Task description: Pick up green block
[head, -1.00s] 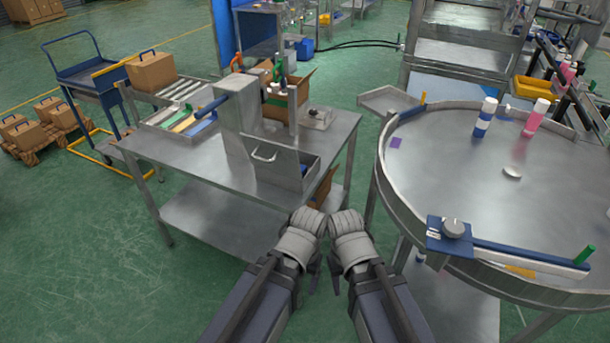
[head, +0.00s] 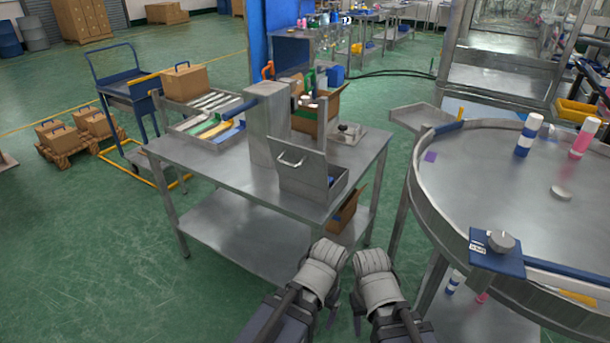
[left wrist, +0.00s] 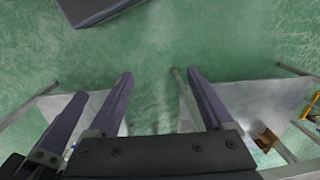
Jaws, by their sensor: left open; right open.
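A green strip (head: 214,131) lies in a shallow metal tray on the steel table. A second green piece (head: 309,79) stands by the open cardboard box at the table's back. I cannot tell which one is the green block. My left gripper (head: 333,312) and right gripper (head: 357,312) hang side by side in front of the table, apart from both green pieces. In the left wrist view my left gripper (left wrist: 160,74) has its dark fingers spread, with only green floor between them. Both grippers are open and appear empty.
The steel table (head: 230,178) also holds an open metal box (head: 308,168) and a tall grey block (head: 268,125). A round metal table (head: 490,190) with bottles stands at the right. A blue cart (head: 130,95) is at the left.

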